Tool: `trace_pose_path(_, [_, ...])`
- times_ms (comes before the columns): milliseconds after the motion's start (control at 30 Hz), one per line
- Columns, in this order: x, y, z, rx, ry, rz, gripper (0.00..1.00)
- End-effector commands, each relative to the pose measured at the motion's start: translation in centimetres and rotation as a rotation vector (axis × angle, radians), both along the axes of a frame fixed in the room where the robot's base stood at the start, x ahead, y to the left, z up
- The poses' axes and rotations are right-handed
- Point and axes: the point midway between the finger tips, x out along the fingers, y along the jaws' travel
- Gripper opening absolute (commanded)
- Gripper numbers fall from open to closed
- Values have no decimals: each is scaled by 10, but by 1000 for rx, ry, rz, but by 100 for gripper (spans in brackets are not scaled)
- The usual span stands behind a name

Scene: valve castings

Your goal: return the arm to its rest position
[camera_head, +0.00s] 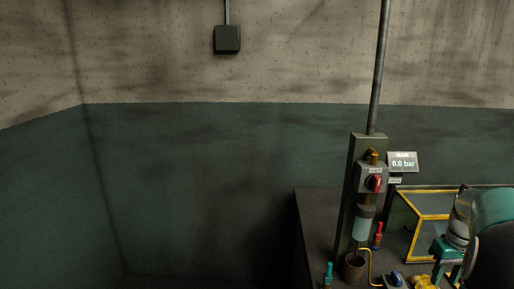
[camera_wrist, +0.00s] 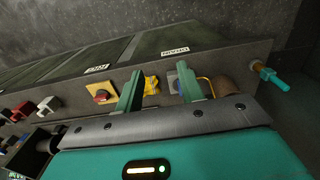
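My gripper (camera_wrist: 160,72) shows in the wrist view with its two green fingers spread apart. I see nothing held between them. Beyond the fingers are a yellow part (camera_wrist: 151,84) and a blue-grey part (camera_wrist: 172,84) on the bench; whether a finger touches either I cannot tell. In the head view my arm (camera_head: 492,215) is at the lower right, over the bench, and its black part hides the corner behind it. I cannot make out the fingers clearly in that view.
The bench (camera_head: 317,215) carries a post with a red-handled switch (camera_head: 376,184), a cup (camera_head: 354,267) and a yellow-edged case (camera_head: 428,216). A display (camera_head: 402,162) reads 0.0 bar. A teal-handled fitting (camera_wrist: 268,75) sticks out at the bench end. The left side is clear.

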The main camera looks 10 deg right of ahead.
Motion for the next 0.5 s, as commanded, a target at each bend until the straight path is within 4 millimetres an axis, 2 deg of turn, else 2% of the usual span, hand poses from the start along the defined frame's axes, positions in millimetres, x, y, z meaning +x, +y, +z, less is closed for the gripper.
trace_pose_path(100, [3, 5, 4, -5, -5, 6, 38])
trace_pose_path(367, [23, 61, 31, -46, -43, 31, 38])
trace_pose_path(500, [30, 98, 46, -68, -71, 47, 38])
